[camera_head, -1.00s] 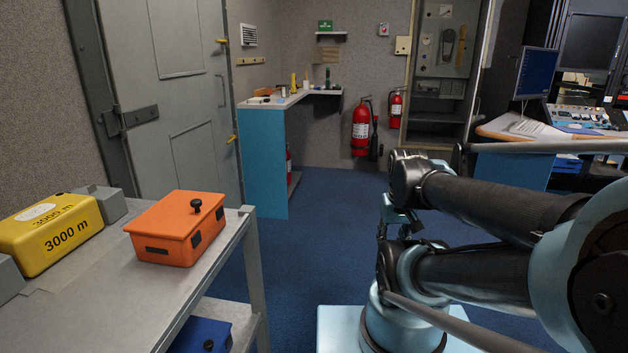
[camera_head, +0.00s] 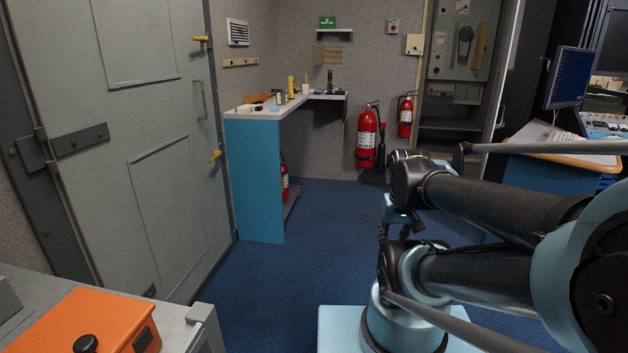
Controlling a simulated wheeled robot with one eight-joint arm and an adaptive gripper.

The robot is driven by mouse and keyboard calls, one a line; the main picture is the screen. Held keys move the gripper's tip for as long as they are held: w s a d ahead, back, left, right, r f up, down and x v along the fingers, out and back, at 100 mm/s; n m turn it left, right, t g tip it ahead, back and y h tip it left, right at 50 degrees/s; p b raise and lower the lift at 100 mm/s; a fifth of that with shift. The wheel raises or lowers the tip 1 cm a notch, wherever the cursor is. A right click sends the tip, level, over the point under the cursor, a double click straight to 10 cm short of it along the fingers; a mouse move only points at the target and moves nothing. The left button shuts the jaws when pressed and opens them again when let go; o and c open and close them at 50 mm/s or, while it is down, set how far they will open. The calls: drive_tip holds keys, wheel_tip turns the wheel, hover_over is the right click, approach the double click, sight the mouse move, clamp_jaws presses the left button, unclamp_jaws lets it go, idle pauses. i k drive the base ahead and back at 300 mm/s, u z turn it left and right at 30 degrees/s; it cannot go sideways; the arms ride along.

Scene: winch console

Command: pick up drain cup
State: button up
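I cannot make out a drain cup for certain. Several small items stand on the L-shaped blue and white counter (camera_head: 254,114) across the room, among them a yellow cylinder (camera_head: 291,86), a small white one (camera_head: 305,89) and a dark green bottle (camera_head: 330,82). They are too small to tell whether one is the cup. My arm is folded at the right of the view, far from the counter. My gripper's fingers cannot be made out.
A grey table with an orange box (camera_head: 75,318) is close at the lower left. A grey door (camera_head: 140,110) stands on the left. Red extinguishers (camera_head: 367,138) hang at the back wall. A desk with a monitor (camera_head: 567,77) is on the right. Blue floor (camera_head: 310,230) lies clear ahead.

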sight(280, 94)
drive_tip(key=i, duration=2.2)
drive_tip(key=u, duration=2.6)
drive_tip(key=i, duration=1.05)
drive_tip(key=z, duration=1.15)
